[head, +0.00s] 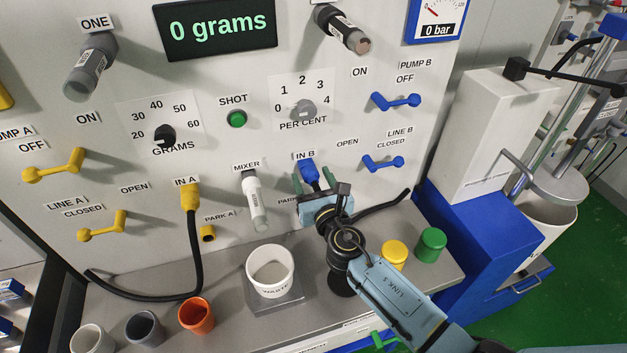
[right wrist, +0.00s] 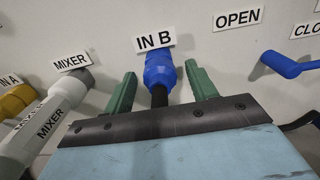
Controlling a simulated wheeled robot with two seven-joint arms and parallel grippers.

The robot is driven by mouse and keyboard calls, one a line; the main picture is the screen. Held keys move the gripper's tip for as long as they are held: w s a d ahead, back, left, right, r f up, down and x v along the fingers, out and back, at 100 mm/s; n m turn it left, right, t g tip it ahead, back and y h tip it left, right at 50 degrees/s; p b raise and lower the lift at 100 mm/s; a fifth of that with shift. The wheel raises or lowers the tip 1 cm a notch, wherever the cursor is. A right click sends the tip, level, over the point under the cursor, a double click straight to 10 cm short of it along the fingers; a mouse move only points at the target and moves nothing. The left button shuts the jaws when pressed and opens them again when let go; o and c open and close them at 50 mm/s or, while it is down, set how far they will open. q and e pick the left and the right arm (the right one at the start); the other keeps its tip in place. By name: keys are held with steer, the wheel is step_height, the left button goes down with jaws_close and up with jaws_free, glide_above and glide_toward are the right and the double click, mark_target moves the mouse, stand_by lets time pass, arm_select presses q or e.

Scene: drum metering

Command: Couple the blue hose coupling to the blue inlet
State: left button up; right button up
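The blue hose coupling (head: 308,172) sits against the panel under the IN B label, in line with the blue inlet, which I cannot tell apart from it. In the right wrist view the blue coupling (right wrist: 160,70) is seen end-on to the panel, with its black hose (right wrist: 159,97) running back toward my gripper. My right gripper (head: 311,183) is open. Its green fingers (right wrist: 160,72) stand on either side of the coupling and hose, with a visible gap at both sides. How firmly the coupling is seated cannot be seen. My left gripper is not in view.
The MIXER nozzle (head: 254,203) is close to the left of my gripper. The blue LINE B handle (head: 384,163) is to the right. A yellow coupling (head: 190,196) is at IN A. A waste cup (head: 270,271) and yellow and green lidded pots (head: 431,245) stand on the bench.

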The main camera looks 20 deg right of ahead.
steer(key=shift+s, duration=0.55)
steer(key=s, duration=1.2)
steer(key=shift+s+d+b, duration=0.2)
steer(key=shift+d+b, duration=0.05)
steer(key=shift+b, duration=0.05)
